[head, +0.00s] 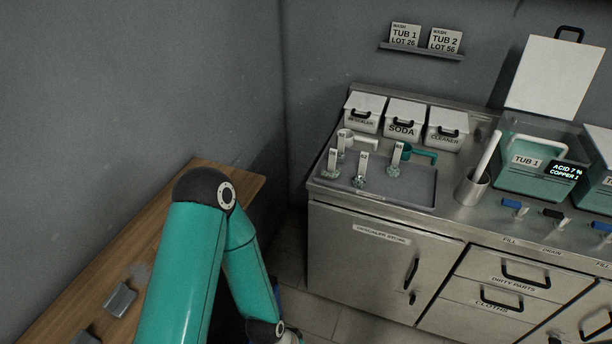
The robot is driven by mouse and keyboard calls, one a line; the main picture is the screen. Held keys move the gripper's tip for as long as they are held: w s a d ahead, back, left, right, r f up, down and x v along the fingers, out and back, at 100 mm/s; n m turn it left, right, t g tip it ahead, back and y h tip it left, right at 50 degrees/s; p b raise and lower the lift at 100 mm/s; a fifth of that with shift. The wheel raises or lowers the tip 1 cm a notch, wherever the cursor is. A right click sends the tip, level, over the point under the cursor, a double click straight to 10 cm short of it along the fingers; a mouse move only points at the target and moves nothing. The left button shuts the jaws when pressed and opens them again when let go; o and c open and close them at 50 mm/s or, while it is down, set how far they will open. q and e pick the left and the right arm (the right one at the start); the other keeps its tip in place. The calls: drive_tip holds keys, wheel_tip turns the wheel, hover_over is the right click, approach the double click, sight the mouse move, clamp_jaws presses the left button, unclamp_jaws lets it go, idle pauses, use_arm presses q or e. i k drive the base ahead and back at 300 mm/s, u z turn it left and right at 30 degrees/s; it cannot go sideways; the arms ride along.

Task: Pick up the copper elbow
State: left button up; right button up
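I cannot make out a copper elbow for certain. Several small greenish, crusted parts with upright white tags, such as one tagged part (360,181) at the front, stand on a grey metal tray (415,196) at the left end of the steel counter. They are too small to tell their shapes or read their tags. My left arm bends down at the lower left, and its gripper is out of the frame. My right gripper is not in view.
Bins labelled DESCALER (362,118), SODA (402,129) and CLEANER (443,139) stand behind the tray. A teal scoop (420,155) lies at its back. A steel cup (472,190) and TUB 1 (526,175) stand right. A wooden bench (185,185) is at left.

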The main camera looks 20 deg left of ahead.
sight(333, 172)
drive_tip(key=z, duration=0.15)
drive_tip(key=i, duration=0.85)
